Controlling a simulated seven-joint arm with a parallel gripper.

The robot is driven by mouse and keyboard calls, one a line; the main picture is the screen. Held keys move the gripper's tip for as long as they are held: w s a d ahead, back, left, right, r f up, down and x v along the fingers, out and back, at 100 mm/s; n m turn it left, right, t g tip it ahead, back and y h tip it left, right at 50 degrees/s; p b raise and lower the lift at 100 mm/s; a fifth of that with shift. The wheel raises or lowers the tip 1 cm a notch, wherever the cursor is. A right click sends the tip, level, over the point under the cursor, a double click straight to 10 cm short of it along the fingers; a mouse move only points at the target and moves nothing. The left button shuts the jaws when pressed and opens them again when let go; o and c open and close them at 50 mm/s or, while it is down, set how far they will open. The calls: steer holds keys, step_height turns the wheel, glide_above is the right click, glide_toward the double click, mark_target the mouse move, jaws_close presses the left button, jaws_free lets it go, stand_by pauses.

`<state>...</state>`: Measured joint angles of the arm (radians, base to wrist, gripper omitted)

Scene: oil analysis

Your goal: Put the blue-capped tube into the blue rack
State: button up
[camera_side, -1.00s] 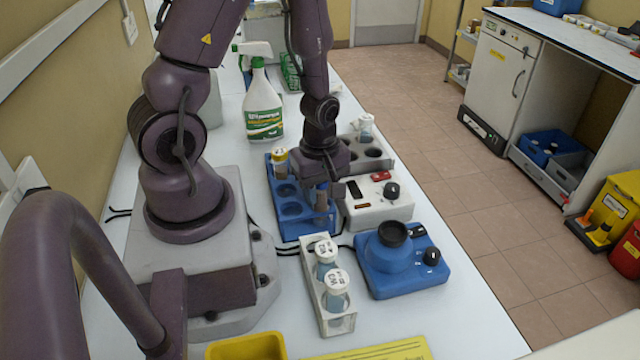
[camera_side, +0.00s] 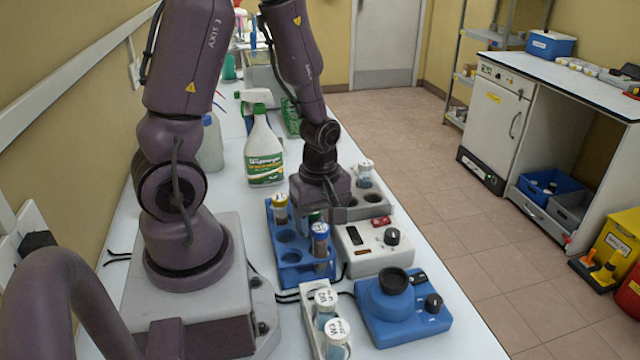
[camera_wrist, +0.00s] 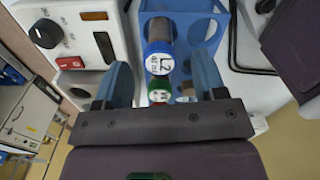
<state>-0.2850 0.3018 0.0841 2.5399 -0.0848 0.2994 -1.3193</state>
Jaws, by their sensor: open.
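The blue-capped tube (camera_side: 320,241) stands upright in a front-right hole of the blue rack (camera_side: 289,276). Its cap, labelled L2, shows in the wrist view (camera_wrist: 159,60), with the rack (camera_wrist: 226,12) around its tube. My gripper (camera_side: 322,212) is open and just behind this tube in the side view. In the wrist view the blue cap lies ahead of and between the spread fingers (camera_wrist: 161,80), touching neither. A green-capped tube (camera_wrist: 158,96) is between the fingers, closer to the palm; in the side view it is mostly hidden.
A white rack with two white-capped tubes (camera_side: 314,341) and a blue device (camera_side: 402,315) are in front.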

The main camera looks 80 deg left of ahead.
steer(key=s+d+r+m+t, duration=0.1)
steer(key=d+r+m, duration=0.3)
steer(key=r+m, duration=0.6)
steer(key=s+d+r+m+t, duration=0.1)
steer(key=d+r+m+t, duration=0.3)
steer(key=r+m, duration=0.6)
step_height(320, 180, up, 3)
steer(key=shift+r+t, duration=0.1)
steer(key=shift+t, duration=0.2)
